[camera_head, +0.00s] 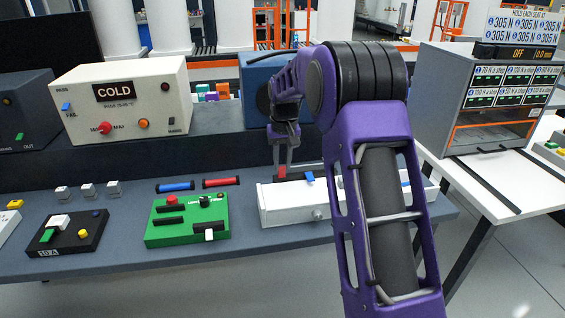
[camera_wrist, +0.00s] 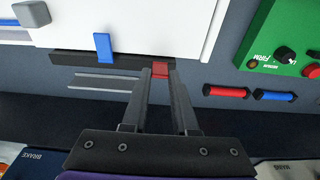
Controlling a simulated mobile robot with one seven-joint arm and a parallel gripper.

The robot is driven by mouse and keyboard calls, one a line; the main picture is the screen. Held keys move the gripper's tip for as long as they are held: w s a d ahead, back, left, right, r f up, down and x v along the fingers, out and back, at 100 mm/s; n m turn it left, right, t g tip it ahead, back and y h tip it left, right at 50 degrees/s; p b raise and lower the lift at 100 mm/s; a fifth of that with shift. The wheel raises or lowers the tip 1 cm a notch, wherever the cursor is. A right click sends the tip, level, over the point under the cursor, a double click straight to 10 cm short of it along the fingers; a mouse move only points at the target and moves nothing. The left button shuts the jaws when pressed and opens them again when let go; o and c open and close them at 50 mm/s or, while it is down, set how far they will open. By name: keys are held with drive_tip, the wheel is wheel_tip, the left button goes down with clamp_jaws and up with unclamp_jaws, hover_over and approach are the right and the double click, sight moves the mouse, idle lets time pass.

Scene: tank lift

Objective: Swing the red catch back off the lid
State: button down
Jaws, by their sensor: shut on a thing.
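The white tank (camera_head: 290,210) lies on the blue-grey bench, and its white lid (camera_wrist: 150,25) fills the top of the wrist view. The red catch (camera_wrist: 160,69) is at the lid's edge, at one end of a dark strip (camera_wrist: 80,59). In the head view the red catch (camera_head: 296,172) shows small beside my fingertips. My gripper (camera_wrist: 160,75) is shut on the red catch, one finger on each side of it. A blue catch (camera_wrist: 103,46) stands on the lid's edge; it also shows in the head view (camera_head: 309,177). My arm hides part of the tank.
A green control box (camera_head: 187,222) stands left of the tank. A red cylinder (camera_head: 221,182) and a blue cylinder (camera_head: 175,187) lie behind it. The white COLD box (camera_head: 120,100) stands on the raised back ledge. A grey cabinet (camera_head: 470,100) is at right.

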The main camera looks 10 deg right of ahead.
drive_tip(key=shift+f, duration=0.1)
drive_tip(key=c, duration=0.7)
unclamp_jaws()
drive_tip(key=s+r, duration=0.1)
drive_tip(key=r, duration=1)
drive_tip(key=s+r, duration=0.1)
drive_tip(key=r, duration=0.5)
drive_tip(key=shift+s+r, duration=0.1)
drive_tip(key=shift+s, duration=0.25)
